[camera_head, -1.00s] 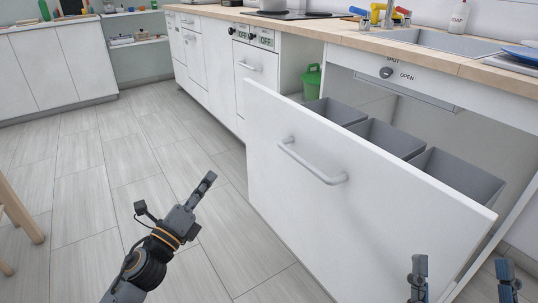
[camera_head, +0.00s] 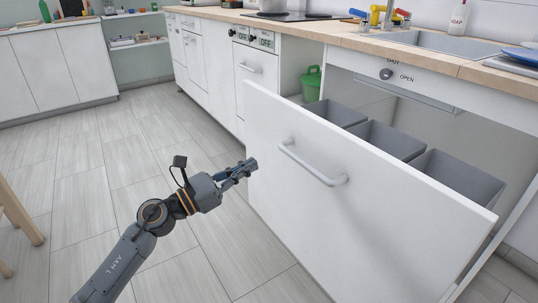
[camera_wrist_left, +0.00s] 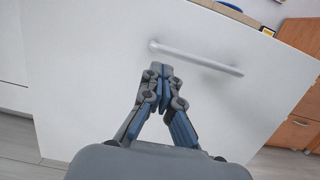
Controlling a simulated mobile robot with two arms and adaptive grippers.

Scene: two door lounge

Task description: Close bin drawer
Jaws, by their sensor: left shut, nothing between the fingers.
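The bin drawer (camera_head: 290,215) is pulled out from under the counter, with its white front facing me. Its bar handle (camera_head: 312,163) is on the upper part of the front and also shows in the left wrist view (camera_wrist_left: 197,57). Grey bins (camera_head: 388,139) stand inside the drawer. My left gripper (camera_head: 252,165) is shut and empty, just left of the handle near the drawer front. In the left wrist view its fingertips (camera_wrist_left: 161,70) are just below the handle's left end; I cannot tell whether they touch the front. My right gripper is out of view.
The counter (camera_head: 330,32) with a sink runs above. A wooden chair or stool leg (camera_head: 20,215) is at the left edge. The tiled floor between is clear.

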